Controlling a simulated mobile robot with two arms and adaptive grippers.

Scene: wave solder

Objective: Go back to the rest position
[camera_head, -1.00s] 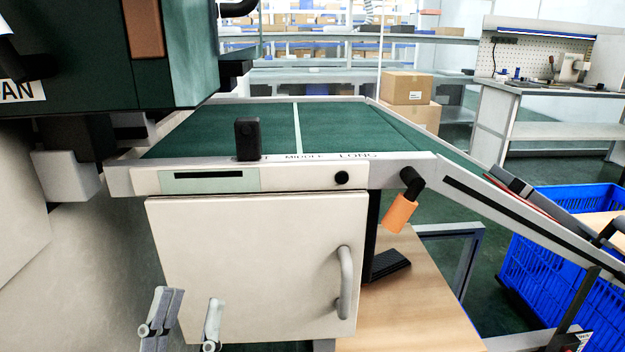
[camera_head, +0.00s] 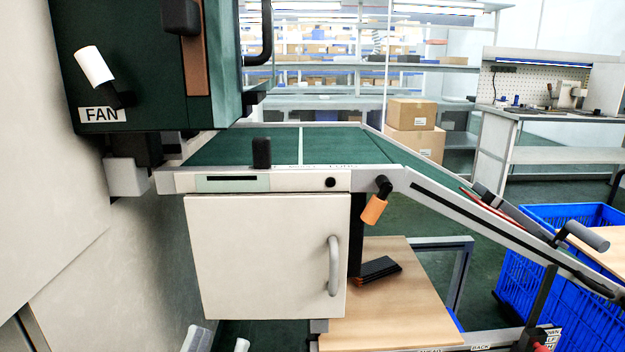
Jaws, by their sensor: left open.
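My left gripper (camera_head: 219,342) shows only as two pale fingertips at the bottom edge, apart from each other with nothing seen between them. The rest of it is cut off. The fingertips appear just below the white cabinet door (camera_head: 262,258) in the picture, and I see no contact with it. The door is shut, with a grey handle (camera_head: 334,265) on its right side. My right gripper is not in view.
A green conveyor (camera_head: 250,146) runs above the door, under a dark green housing (camera_head: 135,65) marked FAN. An orange-tipped lever (camera_head: 373,209) hangs at the chute. A wooden shelf (camera_head: 390,310) and blue crates (camera_head: 530,290) stand right. Boxes (camera_head: 412,115) are behind.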

